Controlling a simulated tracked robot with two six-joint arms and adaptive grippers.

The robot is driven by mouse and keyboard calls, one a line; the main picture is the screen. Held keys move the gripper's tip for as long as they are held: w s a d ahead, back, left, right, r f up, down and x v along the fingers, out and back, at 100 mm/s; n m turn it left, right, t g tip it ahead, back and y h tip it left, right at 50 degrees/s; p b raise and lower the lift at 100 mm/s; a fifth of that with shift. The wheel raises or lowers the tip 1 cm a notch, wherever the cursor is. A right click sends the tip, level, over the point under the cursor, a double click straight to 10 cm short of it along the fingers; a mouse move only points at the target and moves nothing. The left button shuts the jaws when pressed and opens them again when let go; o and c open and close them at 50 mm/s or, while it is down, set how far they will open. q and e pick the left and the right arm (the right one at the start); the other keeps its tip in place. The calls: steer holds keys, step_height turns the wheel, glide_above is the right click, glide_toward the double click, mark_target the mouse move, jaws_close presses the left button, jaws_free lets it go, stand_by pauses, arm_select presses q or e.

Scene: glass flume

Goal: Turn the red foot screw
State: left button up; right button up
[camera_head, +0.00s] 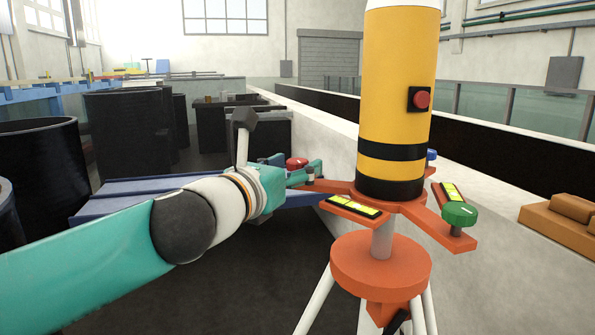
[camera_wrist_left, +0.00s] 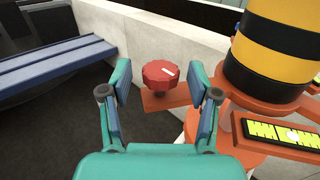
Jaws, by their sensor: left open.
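The red foot screw (camera_wrist_left: 163,74) is a ridged round knob with a white mark on top. It stands on an orange arm of the tripod head (camera_wrist_left: 160,101). In the head view the red screw (camera_head: 297,163) shows just beyond my left gripper (camera_head: 312,172), which partly hides it. In the left wrist view my left gripper (camera_wrist_left: 160,98) is open, with one finger on each side of the knob in the picture and gaps between. I cannot tell whether the fingertips reach the knob. My right gripper is not in view.
A yellow and black cylinder (camera_head: 398,95) with a red button (camera_head: 421,99) stands on the tripod head. A green foot screw (camera_head: 459,214) is at right, a blue one (camera_head: 432,155) behind. Yellow level vials (camera_head: 354,207) lie nearby. A blue bench (camera_head: 130,199) stands left.

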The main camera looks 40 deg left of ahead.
arm_select(q)
steer(key=shift+w, duration=0.7)
jaws_close()
steer(key=shift+a+m+h+p, duration=0.1)
steer(key=shift+m+h+p, duration=0.65)
steer(key=shift+h, duration=0.35)
steer(key=shift+a+r+m+g+h+p, duration=0.1)
steer(key=shift+m+g+h+p, duration=0.15)
steer(key=shift+m+h+p, duration=0.9)
steer(key=shift+m+g+h+p, duration=0.25)
steer(key=shift+m+h+p, duration=0.4)
steer(key=shift+h, duration=0.8)
steer(key=m+g+h+p, duration=0.5)
steer(key=p, duration=0.2)
steer(key=m+g+h+p, duration=0.5)
steer(key=g+h+p, duration=0.1)
steer(key=p, duration=0.2)
steer(key=shift+r, duration=0.2)
steer(key=shift+f+m+g+h+p, duration=0.2)
steer(key=shift+m+g+h+p, duration=0.3)
steer(key=shift+m+g+p, duration=1.1)
steer(key=shift+n+g+b, duration=0.3)
steer(key=shift+n, duration=0.05)
